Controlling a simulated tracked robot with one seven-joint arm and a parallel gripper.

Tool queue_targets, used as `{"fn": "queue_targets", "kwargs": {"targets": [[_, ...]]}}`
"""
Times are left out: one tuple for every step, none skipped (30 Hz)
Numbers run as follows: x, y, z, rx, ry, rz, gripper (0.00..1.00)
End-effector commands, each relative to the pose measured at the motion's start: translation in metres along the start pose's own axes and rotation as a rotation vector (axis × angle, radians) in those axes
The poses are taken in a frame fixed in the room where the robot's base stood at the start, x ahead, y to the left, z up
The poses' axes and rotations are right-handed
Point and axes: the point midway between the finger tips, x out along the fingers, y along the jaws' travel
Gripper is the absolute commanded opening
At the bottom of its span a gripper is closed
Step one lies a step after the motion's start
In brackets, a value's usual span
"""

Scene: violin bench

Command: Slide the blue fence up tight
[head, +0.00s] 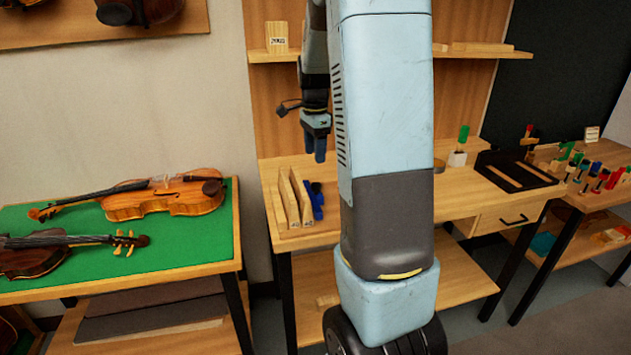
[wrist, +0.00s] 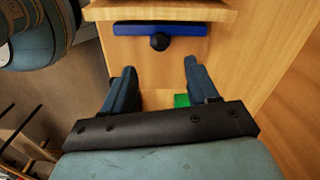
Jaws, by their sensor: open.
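The blue fence (head: 317,204) lies on the wooden bench, just right of two upright pale wooden boards (head: 292,200). In the wrist view the fence (wrist: 185,28) is a long blue bar with a round black knob (wrist: 160,42) on its near side. It runs alongside a wooden board (wrist: 160,12); I cannot tell whether they touch. My gripper (head: 317,156) hangs above the bench, over the fence area, with its fingers down. In the wrist view my gripper (wrist: 160,75) is open and empty, with the knob beyond its fingertips.
A small green piece (wrist: 181,100) shows between my fingers in the wrist view. A green-topped table (head: 190,240) with two violins stands left. A dark tray (head: 515,173) lies on the bench at right, near several coloured clamps (head: 600,178). My column hides the bench's middle.

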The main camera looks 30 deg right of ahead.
Motion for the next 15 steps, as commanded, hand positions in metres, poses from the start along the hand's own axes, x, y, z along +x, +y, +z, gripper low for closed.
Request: {"fn": "queue_targets", "kwargs": {"targets": [[0.011,0.001,0.0,0.0,-0.001,0.005,0.59],[0.015,0.001,0.0,-0.001,0.0,0.003,0.59],[0.023,0.001,0.0,-0.001,-0.001,0.004,0.59],[0.028,0.001,0.0,-0.001,0.0,0.004,0.59],[0.034,0.001,0.0,-0.001,-0.001,0.005,0.59],[0.04,0.001,0.0,0.0,0.0,0.004,0.59],[0.045,0.001,0.0,0.0,0.0,0.003,0.59],[0.051,0.001,0.0,0.0,-0.001,0.004,0.59],[0.058,0.001,-0.001,0.001,-0.001,0.004,0.59],[0.063,0.001,-0.001,0.001,-0.001,0.004,0.59],[0.067,0.001,-0.001,0.001,-0.001,0.003,0.59],[0.073,0.001,0.0,0.001,-0.001,0.002,0.59],[0.077,0.001,0.0,0.001,-0.001,0.003,0.59],[0.082,0.001,0.0,0.0,-0.001,0.002,0.59],[0.086,0.001,0.0,0.0,-0.001,0.002,0.59]]}}
